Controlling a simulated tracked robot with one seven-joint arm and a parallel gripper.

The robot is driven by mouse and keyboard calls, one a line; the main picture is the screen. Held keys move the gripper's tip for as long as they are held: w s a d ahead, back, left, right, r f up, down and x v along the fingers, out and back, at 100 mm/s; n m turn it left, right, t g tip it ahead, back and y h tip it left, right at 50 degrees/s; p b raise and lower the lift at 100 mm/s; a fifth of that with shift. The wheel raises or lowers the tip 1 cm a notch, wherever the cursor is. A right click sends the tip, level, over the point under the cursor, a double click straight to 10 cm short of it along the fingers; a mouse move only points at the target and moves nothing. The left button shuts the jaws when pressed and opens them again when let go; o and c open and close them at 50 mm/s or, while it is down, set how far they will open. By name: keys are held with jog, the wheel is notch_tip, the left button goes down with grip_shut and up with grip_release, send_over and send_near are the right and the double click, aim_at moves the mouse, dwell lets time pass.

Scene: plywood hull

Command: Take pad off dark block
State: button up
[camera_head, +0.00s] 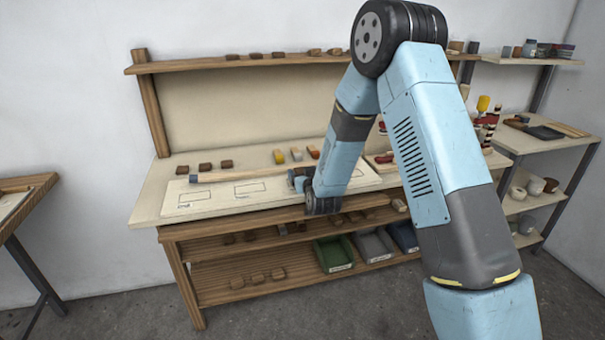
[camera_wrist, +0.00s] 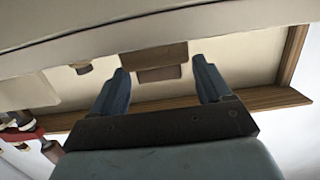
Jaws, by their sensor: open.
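My gripper (camera_wrist: 163,82) shows in the wrist view with two dark blue fingers spread wide apart. Between and beyond the fingertips is a dark brown block (camera_wrist: 153,57). A narrower reddish-brown piece (camera_wrist: 160,74) shows just below it in the picture; I cannot tell whether it lies on the block or behind it. I see no clear pad. In the head view my gripper (camera_head: 299,178) is low over the bench, partly hidden by my wrist. Several dark blocks stand at the back left of the bench, one of them at its left end (camera_head: 182,169).
The workbench (camera_head: 150,195) carries a pale marked board (camera_head: 222,205) and a long wooden strip (camera_head: 225,176). A yellow-ended piece (camera_head: 278,156) and others stand behind. A shelf (camera_head: 210,65) with small blocks runs above. Green (camera_head: 333,253) and grey bins sit below.

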jog(key=shift+w, duration=0.1)
jog(key=shift+c, duration=0.2)
jog(key=c, duration=1)
